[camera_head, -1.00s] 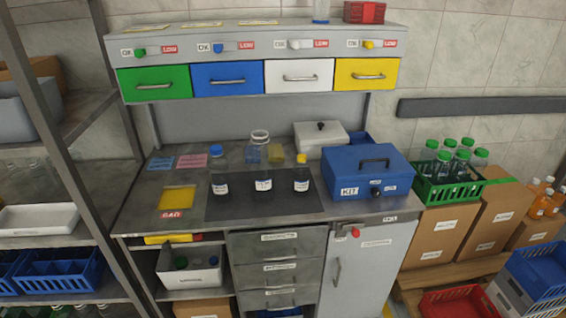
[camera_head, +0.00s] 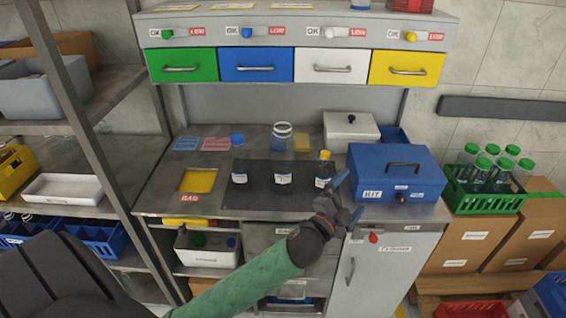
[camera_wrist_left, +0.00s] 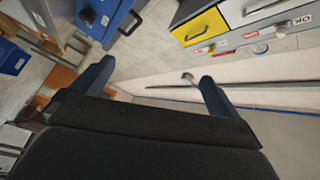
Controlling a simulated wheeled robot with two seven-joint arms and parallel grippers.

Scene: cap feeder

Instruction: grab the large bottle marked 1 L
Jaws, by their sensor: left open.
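Three clear bottles with white labels stand upright in a row on a dark mat (camera_head: 255,199): a blue-capped one (camera_head: 239,167), a middle one (camera_head: 283,172) and a yellow-capped one (camera_head: 324,172). A wide clear jar (camera_head: 282,133) stands behind the middle bottle. The label print is too small to read, so I cannot tell which is marked 1 L. My left gripper (camera_head: 348,196) is open and empty in front of the counter's edge, right of the yellow-capped bottle. In the left wrist view its fingers (camera_wrist_left: 156,74) are apart with nothing between them. My right gripper is not in view.
A blue KIT box (camera_head: 420,183) stands on the counter right of my left gripper, with a white lidded box (camera_head: 348,133) behind. Colored drawers (camera_head: 256,66) hang above. A yellow pad (camera_head: 198,181) lies at left. A green crate of bottles (camera_head: 488,201) sits at right.

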